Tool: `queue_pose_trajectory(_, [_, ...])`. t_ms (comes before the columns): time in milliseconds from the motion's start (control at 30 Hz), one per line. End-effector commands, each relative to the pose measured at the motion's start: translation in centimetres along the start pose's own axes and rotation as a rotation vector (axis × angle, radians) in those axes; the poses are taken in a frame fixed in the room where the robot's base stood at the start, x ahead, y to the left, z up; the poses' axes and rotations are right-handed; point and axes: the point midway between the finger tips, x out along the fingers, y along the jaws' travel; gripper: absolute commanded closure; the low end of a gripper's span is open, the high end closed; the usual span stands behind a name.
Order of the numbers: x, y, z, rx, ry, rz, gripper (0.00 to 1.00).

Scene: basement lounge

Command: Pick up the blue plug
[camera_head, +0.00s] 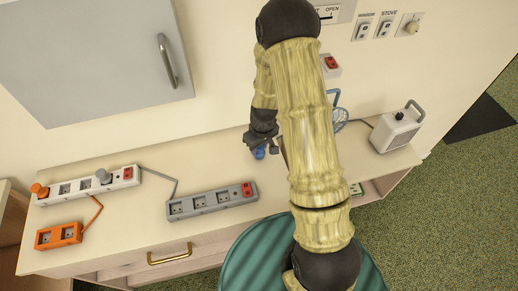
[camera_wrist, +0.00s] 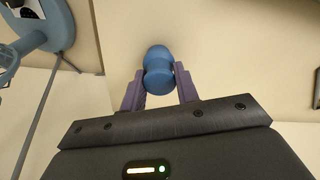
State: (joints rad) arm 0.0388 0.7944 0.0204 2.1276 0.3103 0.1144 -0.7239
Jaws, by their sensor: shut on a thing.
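The blue plug (camera_wrist: 158,65) sits between the two fingers of my gripper (camera_wrist: 160,88) in the wrist view. The fingers are shut on its sides, and its rounded end sticks out past the fingertips. In the head view the blue plug (camera_head: 259,153) is small and partly hidden by my gripper (camera_head: 262,146), just behind the grey power strip. I cannot tell whether it touches the counter.
A grey power strip (camera_head: 212,201), a white strip (camera_head: 85,187) with orange and grey plugs, and an orange strip (camera_head: 59,236) lie on the counter. A blue fan (camera_head: 340,113) and a white box-shaped appliance (camera_head: 396,130) stand at right. A grey cabinet (camera_head: 95,55) hangs above.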

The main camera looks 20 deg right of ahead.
Motion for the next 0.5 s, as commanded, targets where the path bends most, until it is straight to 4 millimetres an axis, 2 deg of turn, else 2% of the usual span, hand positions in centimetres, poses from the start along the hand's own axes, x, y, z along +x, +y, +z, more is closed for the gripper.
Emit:
queue_pose_trajectory(167, [-1.6,0.0,-0.3,-0.001,0.004,0.002,0.93])
queue_pose_trajectory(500, [-7.3,0.0,-1.0,-0.002,0.005,0.003,0.93])
